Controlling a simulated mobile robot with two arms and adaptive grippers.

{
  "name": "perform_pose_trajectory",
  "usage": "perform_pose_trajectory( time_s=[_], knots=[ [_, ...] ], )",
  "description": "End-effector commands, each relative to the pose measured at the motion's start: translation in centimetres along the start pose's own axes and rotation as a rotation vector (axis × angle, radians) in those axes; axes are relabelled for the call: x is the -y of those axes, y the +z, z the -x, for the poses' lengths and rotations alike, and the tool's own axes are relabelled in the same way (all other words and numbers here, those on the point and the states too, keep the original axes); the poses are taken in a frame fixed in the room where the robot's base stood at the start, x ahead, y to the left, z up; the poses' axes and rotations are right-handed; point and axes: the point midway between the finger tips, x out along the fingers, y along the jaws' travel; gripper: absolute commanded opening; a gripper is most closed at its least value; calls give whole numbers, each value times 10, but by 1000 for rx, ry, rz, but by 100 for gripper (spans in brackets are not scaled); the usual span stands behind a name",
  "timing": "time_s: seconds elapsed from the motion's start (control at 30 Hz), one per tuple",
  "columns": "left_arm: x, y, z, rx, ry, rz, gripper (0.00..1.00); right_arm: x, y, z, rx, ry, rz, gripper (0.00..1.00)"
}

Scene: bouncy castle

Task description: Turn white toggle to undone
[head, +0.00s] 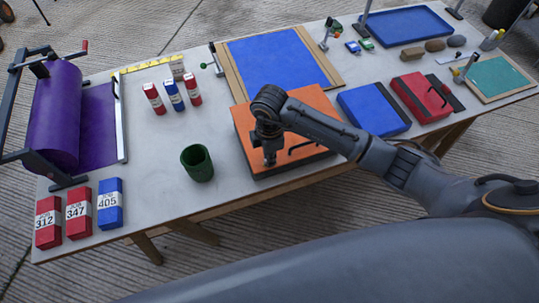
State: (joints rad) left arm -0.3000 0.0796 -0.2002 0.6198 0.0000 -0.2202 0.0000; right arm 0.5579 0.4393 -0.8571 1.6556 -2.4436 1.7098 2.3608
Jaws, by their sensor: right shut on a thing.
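My right gripper (270,158) points down at the top of the orange case (241,128), near its left part. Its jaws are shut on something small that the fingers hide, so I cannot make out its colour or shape. A dark handle (302,147) shows on the case to the right of the gripper. I cannot pick out a white toggle clearly anywhere on the table. My left gripper is out of view.
A green cup (197,163) stands left of the orange case. A blue case (373,110) and a red case (421,97) lie to the right. A purple roll (56,115) stands at the left end. The table (150,180) is bare around the cup.

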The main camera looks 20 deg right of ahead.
Motion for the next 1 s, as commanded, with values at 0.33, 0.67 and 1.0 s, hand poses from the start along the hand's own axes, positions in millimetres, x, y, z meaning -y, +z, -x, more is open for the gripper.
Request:
perform_pose_trajectory(
  time_s=[0.33, 0.67, 1.0],
  knots=[
    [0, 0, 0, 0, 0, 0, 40, -2, 1, 1, 2, 3, -6, 0],
    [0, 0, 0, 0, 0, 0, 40, -1, 0, 0, 1, 1, -3, 33],
    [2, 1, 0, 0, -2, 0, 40, -2, 0, 32, -1, 5, -1, 33]
  ],
)
